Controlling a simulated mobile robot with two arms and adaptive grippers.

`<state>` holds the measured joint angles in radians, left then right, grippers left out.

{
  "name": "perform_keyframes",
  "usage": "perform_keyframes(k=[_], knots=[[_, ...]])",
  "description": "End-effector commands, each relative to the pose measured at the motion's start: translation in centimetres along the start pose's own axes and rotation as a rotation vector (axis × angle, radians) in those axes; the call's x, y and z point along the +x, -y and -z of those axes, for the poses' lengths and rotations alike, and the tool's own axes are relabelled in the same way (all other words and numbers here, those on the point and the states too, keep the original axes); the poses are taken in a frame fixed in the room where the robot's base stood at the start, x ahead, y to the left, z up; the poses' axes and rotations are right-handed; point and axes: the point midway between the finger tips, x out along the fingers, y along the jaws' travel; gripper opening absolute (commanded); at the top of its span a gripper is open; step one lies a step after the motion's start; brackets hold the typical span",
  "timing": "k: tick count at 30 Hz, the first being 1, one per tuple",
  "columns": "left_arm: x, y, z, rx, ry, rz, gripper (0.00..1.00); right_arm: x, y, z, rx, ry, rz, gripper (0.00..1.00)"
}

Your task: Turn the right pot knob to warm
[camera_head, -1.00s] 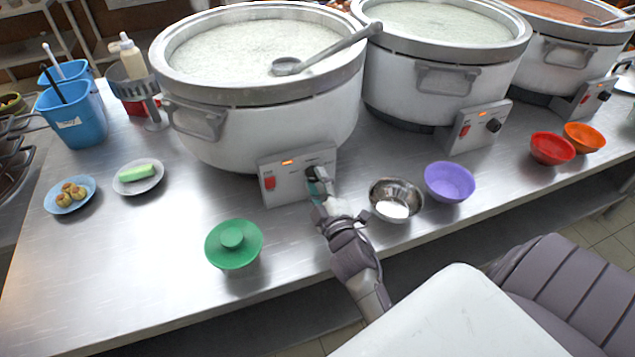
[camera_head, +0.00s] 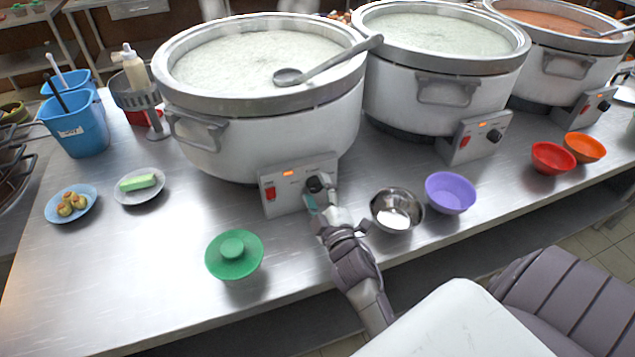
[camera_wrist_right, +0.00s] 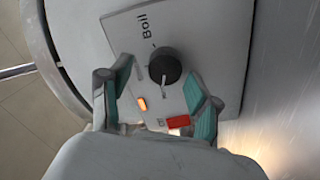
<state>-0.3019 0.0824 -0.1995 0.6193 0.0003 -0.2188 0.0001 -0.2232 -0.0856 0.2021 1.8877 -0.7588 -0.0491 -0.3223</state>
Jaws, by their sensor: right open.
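Three white pots with grey rims stand in a row: a left pot (camera_head: 255,128), a middle pot (camera_head: 420,103) and a right pot (camera_head: 568,62). My right gripper (camera_head: 316,198) is at the left pot's control panel (camera_head: 284,194), just in front of its black knob (camera_head: 315,183). In the right wrist view the open fingers (camera_wrist_right: 160,82) lie on either side of this knob (camera_wrist_right: 165,64), apart from it. Its pale mark points away from the word "Boil". The right pot's black knob (camera_head: 604,105) and the middle pot's knob (camera_head: 494,135) are untouched. My left gripper is out of view.
A steel bowl (camera_head: 384,198) and a purple bowl (camera_head: 450,194) stand right of my gripper. Red (camera_head: 553,160) and orange (camera_head: 585,149) bowls stand before the right pot. The counter's front left (camera_head: 110,270) is clear.

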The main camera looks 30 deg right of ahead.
Motion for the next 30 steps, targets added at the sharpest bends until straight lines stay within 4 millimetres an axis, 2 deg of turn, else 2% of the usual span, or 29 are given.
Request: perform_keyframes(k=[9, 15, 21, 30], knots=[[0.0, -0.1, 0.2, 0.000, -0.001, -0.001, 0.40, 0.3, -5.2, 3.0, -0.005, -0.008, -0.008, 0.62], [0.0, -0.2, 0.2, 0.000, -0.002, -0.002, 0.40, 0.4, -7.6, 4.5, -0.002, -0.005, -0.006, 0.62], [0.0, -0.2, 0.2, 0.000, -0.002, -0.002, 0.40, 0.4, -8.3, 4.9, -0.001, -0.003, -0.001, 0.62], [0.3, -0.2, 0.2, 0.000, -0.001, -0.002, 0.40, 0.3, -7.8, 5.0, 0.013, -0.006, 0.003, 0.63]])
